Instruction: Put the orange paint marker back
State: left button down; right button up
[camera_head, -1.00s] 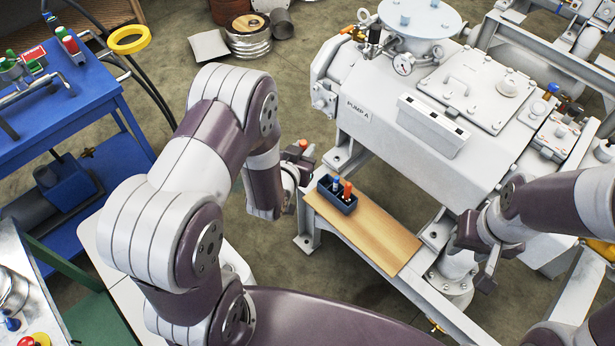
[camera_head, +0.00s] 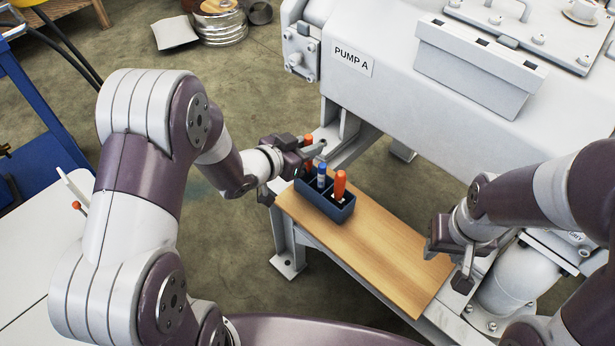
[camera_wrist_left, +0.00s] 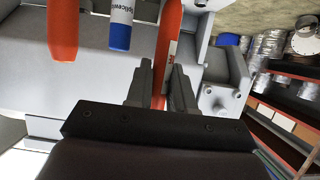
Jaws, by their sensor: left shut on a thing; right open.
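My left gripper (camera_head: 309,160) is shut on an orange marker (camera_head: 308,140), at the far left end of a dark blue marker holder (camera_head: 318,205). Its orange part rises above the fingers; its lower end is hidden, so I cannot tell whether it is inside the holder. A blue-capped marker (camera_head: 321,170) and a second orange marker (camera_head: 340,185) stand in the holder. The left wrist view shows the held marker (camera_wrist_left: 168,40) between the fingers (camera_wrist_left: 162,85), beside the blue-capped marker (camera_wrist_left: 121,25) and the other orange one (camera_wrist_left: 63,30). My right gripper (camera_head: 448,264) is open and empty.
The holder stands on a wooden board (camera_head: 385,255), whose right part is clear. The large grey pump (camera_head: 400,100) labelled PUMP A rises behind it. A white table (camera_head: 40,260) is at the left. A blue bench (camera_head: 30,130) stands farther back.

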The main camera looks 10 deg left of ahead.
aim_at(308, 168)
pick_arm(q)
notch_tip(308, 168, down, 6)
jog(key=shift+r+b, duration=0.25)
jog(key=shift+b, duration=1)
jog(key=shift+w+r, duration=0.1)
jog(key=c, duration=1.2)
grip_release()
jog(key=shift+c, duration=0.2)
